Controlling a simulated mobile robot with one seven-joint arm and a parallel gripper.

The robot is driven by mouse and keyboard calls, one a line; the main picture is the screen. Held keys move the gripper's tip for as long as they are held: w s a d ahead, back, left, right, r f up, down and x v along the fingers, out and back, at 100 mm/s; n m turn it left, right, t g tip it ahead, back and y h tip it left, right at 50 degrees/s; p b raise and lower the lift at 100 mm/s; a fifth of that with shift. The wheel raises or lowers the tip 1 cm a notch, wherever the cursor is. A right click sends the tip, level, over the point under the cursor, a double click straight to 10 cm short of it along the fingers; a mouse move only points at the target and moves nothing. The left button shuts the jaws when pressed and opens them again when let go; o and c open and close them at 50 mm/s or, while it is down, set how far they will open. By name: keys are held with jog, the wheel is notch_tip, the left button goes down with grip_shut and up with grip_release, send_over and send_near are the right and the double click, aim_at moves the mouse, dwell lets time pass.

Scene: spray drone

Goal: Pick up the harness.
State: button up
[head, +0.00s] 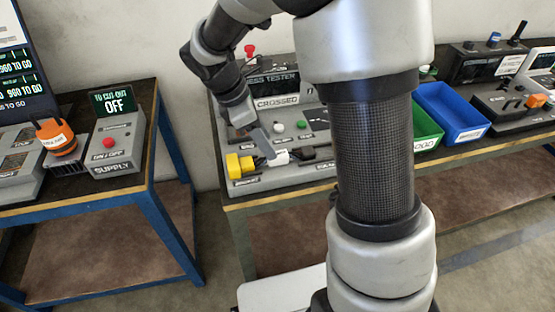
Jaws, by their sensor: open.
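What looks like the harness (281,158) lies at the front of the harness tester (277,103) on the right-hand bench. A white label wraps its middle, a yellow block (239,165) is at its left and dark connectors are at its right. My gripper (266,154) points down right over it, between the yellow block and the white label. The jaws are open. The fingertips are small and seen from the side, so I cannot tell whether they touch the harness. My own arm hides the right part of the tester.
A green bin (427,128) and a blue bin (453,114) stand right of my arm. More devices (512,98) fill the bench's right end. A separate left table (152,150) holds a grey supply box (117,150) showing OFF and an orange plug (56,138). Floor shows between the tables.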

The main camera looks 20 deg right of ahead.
jog(key=shift+d+b+x, duration=0.1)
jog(key=shift+b+x, duration=0.2)
jog(key=shift+x, duration=1.05)
jog(key=shift+d+b+x, duration=0.15)
jog(key=shift+b+x, duration=0.1)
jog(key=shift+x, duration=1.1)
jog(key=shift+r, duration=0.15)
grip_shut()
